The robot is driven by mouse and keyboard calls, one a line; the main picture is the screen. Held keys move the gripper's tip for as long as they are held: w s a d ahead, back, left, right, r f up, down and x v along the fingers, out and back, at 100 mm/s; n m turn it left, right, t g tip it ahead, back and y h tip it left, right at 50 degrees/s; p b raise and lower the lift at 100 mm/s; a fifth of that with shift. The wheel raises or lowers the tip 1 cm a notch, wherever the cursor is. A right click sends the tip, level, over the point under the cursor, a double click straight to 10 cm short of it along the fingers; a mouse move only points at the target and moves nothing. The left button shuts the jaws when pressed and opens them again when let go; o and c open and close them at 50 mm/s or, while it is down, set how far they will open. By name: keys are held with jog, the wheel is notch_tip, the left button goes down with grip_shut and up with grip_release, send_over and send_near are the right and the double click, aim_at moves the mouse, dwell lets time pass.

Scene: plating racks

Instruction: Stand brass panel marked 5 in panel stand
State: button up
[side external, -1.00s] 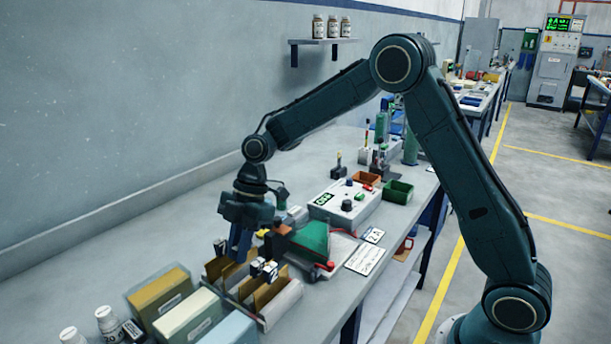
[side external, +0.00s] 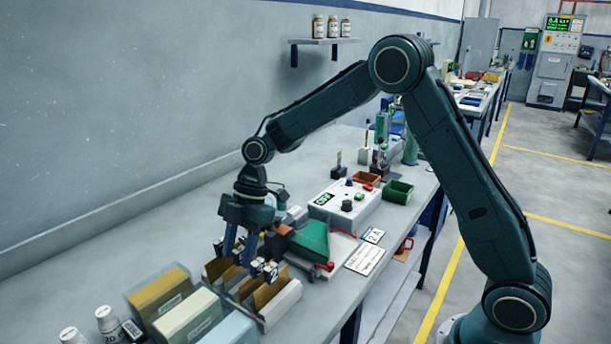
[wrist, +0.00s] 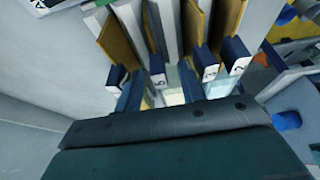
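Upright brass panels stand in a pale slotted rack (side external: 283,303) on the bench, and several carry dark blue tabs with white number labels. In the wrist view the tab marked 5 (wrist: 157,80) sits below my gripper. Its panel is partly hidden. A tab marked 2 (wrist: 237,66) and another label (wrist: 209,72) lie to its right, and one with an unclear label (wrist: 117,77) to its left. My gripper (side external: 239,252) points down over the rack, with its blue fingers apart. In the wrist view the fingers appear on either side of the tab marked 5, with no visible contact.
Brown, white and blue-grey boxes (side external: 188,318) stand in front of the rack. A green wedge-shaped object (side external: 310,238) and a control box (side external: 340,204) are to the right. White bottles (side external: 109,324) stand at the near left. Bench space along the wall is clear.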

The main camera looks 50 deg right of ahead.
jog(key=v, duration=1.4)
dwell(0.6)
jog(key=s+r+m+t+h, duration=0.1)
jog(key=s+r+m+t, duration=0.15)
jog(key=s+m, duration=0.35)
jog(key=s+r+m+t+h, duration=0.1)
jog(key=s+r+m, duration=0.25)
jog(key=s, duration=0.45)
jog(key=s+d+f+m+t+h, duration=0.1)
jog(key=s+d+f+m, duration=0.1)
jog(key=s+m, duration=0.2)
jog(key=s+d+f+m+t+h, duration=0.1)
jog(key=s+m, duration=0.3)
jog(key=s, duration=0.7)
jog(key=shift+s+d+f, duration=0.15)
jog(key=shift+d+f, duration=0.3)
jog(key=shift+d, duration=0.45)
jog(key=shift+m, duration=0.25)
